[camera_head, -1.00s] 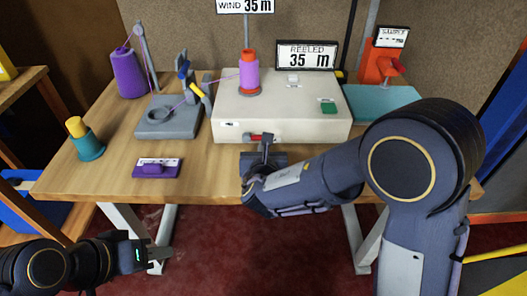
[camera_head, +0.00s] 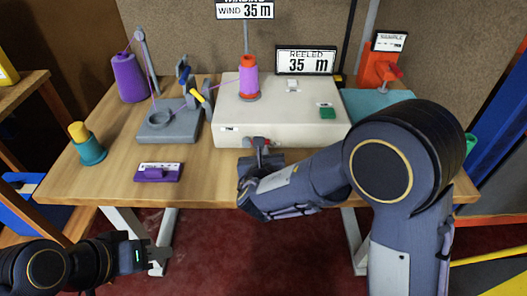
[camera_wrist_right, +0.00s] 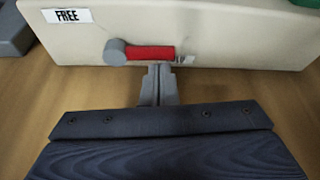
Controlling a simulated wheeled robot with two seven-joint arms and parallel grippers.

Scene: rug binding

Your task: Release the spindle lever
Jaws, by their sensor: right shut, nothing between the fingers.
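The spindle lever (camera_wrist_right: 148,53) is on the front face of the cream winder box (camera_wrist_right: 230,25). It has a grey round pivot at its left end and a red grip lying level to the right. A "FREE" label (camera_wrist_right: 67,15) is left of it. In the head view the lever (camera_head: 257,142) is partly covered by my right gripper (camera_head: 262,152). My right gripper is shut and empty, its tips (camera_wrist_right: 160,70) just below the red grip in the wrist view; whether they touch is unclear. My left gripper (camera_head: 160,258) hangs low, off the table's front left, away from the lever.
A purple bobbin (camera_head: 249,82) stands on the box, with thread running left to a grey guide stand (camera_head: 165,128) and purple cone (camera_head: 129,78). A "REELED 35 m" sign (camera_head: 306,60) is behind. A purple block (camera_head: 158,172) lies front left. The wooden table (camera_head: 215,170) is clear between.

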